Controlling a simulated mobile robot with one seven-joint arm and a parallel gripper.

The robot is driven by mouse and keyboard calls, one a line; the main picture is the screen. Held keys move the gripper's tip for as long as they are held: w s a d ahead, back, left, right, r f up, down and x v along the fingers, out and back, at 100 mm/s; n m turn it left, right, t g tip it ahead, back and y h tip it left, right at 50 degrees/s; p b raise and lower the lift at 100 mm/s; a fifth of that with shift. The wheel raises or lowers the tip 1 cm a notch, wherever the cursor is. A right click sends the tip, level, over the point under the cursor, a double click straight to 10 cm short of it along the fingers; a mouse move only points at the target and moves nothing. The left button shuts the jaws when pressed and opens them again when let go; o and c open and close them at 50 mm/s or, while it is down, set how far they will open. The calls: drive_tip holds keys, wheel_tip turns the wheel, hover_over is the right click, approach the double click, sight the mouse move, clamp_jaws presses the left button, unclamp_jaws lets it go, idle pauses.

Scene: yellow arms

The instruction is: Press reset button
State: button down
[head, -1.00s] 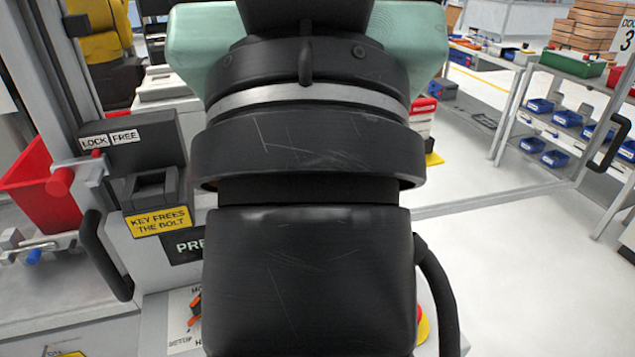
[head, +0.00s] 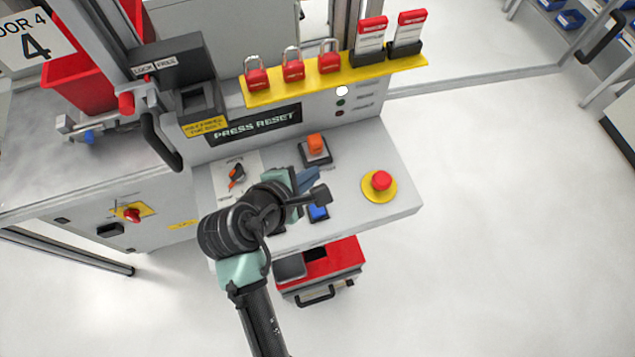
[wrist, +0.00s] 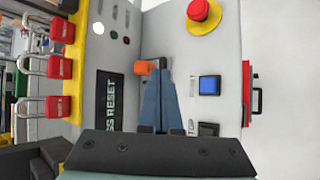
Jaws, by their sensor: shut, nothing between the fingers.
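A control panel (head: 355,208) carries an orange button (head: 315,144), a blue button (head: 318,212), a red mushroom button on a yellow ring (head: 381,181) and a rotary switch (head: 237,174). I cannot read a reset label on any button. A display (head: 256,124) reads "PRESS RESET". My gripper (head: 316,172) is over the panel, between the orange and blue buttons, its blue fingers shut and empty. In the wrist view the fingertips (wrist: 155,76) overlap the edge of the orange button (wrist: 146,67); I cannot tell whether they touch. The blue button (wrist: 209,85) is clear to their right.
A yellow rail (head: 350,82) with red padlocks and tags stands along the panel's back. A key box (head: 200,105) and a black handle (head: 160,143) are at the left. A red toolbox (head: 320,272) sits below the panel front. The floor at right is clear.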

drive_tip(key=shift+s+d+f+n+g+h, duration=0.2)
drive_tip(key=shift+s+f+n, duration=0.15)
drive_tip(key=shift+s, duration=0.2)
drive_tip(key=shift+s+d+f+n+g+h, duration=0.1)
drive_tip(key=shift+s+f+n+g, duration=0.15)
drive_tip(key=shift+s, duration=0.25)
drive_tip(key=shift+f, duration=0.15)
drive_tip(key=b, duration=0.8)
hover_over(313, 213)
wheel_tip(313, 213, down, 6)
drive_tip(key=shift+f, duration=0.2)
drive_tip(key=shift+f+b, duration=0.5)
drive_tip(key=shift+f, duration=0.6)
drive_tip(key=shift+f, duration=0.15)
drive_tip(key=shift+f, duration=0.25)
